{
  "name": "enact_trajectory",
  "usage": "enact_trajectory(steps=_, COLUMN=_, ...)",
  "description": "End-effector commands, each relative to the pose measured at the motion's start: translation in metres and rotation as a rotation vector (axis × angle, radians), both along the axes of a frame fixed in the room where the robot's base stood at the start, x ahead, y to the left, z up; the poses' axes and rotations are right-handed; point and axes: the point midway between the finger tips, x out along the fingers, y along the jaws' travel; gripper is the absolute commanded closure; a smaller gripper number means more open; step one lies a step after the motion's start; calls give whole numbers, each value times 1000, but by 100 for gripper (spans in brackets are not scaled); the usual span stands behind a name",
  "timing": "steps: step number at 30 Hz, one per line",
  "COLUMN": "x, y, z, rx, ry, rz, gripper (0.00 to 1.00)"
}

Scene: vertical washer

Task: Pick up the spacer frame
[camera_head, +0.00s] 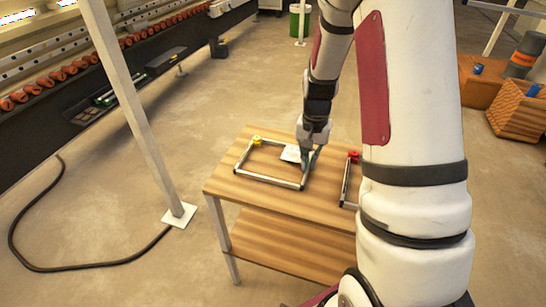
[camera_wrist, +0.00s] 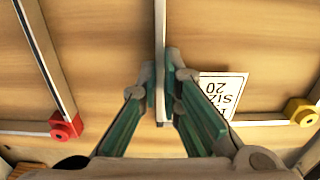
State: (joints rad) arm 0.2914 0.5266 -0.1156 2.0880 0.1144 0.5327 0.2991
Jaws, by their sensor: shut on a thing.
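A spacer frame (camera_head: 268,180) of grey bars with dark corners and one yellow corner piece (camera_head: 256,140) lies on the wooden table, apparently flat. My gripper (camera_head: 305,163) points down at its right side. In the wrist view, my gripper (camera_wrist: 163,95) has its green-lined fingers on either side of a grey bar of this spacer frame (camera_wrist: 160,45), shut on it. The yellow corner (camera_wrist: 302,112) shows at the right there. My fingers hide part of the bar.
A second frame with a red corner (camera_head: 353,156) lies to the right on the table (camera_head: 225,187), partly behind my arm; its red corner shows at left in the wrist view (camera_wrist: 66,126). A white size card (camera_head: 290,153) lies inside the first frame. A metal post (camera_head: 135,100) stands left.

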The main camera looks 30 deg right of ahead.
Motion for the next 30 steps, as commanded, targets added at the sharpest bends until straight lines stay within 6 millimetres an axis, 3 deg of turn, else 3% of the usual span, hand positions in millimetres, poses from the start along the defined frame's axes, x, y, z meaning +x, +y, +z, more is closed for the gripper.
enact_trajectory(steps=8, x=0, y=0, z=4, rx=-1, ry=-1, rz=0, gripper=100)
enact_trajectory(steps=18, x=-2, y=2, z=39, rx=0, ry=-1, rz=2, gripper=100)
enact_trajectory(steps=30, x=-90, y=50, z=46, rx=0, ry=0, rz=2, gripper=100)
